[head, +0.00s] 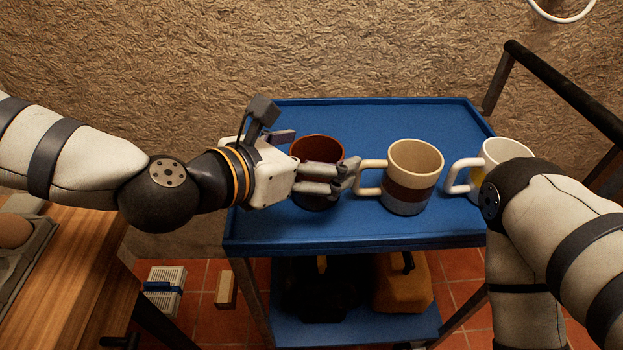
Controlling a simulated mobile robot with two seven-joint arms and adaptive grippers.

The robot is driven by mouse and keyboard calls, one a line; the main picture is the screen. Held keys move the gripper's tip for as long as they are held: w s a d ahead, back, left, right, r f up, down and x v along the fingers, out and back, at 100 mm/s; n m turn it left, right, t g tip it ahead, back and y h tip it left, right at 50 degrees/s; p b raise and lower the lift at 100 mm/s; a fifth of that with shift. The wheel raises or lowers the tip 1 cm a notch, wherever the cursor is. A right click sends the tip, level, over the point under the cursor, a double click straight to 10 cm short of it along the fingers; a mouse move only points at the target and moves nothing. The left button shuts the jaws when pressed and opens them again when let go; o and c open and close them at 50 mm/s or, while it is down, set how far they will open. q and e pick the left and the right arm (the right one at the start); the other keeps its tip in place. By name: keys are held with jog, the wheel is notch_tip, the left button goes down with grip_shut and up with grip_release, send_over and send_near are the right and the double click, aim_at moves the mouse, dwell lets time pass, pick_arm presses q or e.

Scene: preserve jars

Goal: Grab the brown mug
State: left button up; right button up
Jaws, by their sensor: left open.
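The brown mug (317,147) stands on the blue top tray of a cart (375,115), left of two other mugs. My left gripper (344,177) comes in from the left and lies across the front of the brown mug in this view, its fingers pointing right. The fingers are open and hide much of the mug's body. I cannot tell whether they touch it, and its handle cannot be made out. My right arm enters at the right and bends downward; its gripper is out of view.
A cream mug with brown and grey bands (413,178) stands close right of my left fingertips, its handle towards them. A white mug (505,152) is partly behind my right arm. The cart has a dark rail (565,90). A wooden counter (75,265) is at the left.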

pick_arm(q)
jog(key=c, duration=1.9)
jog(key=shift+r, duration=0.15)
jog(key=shift+c, duration=0.7)
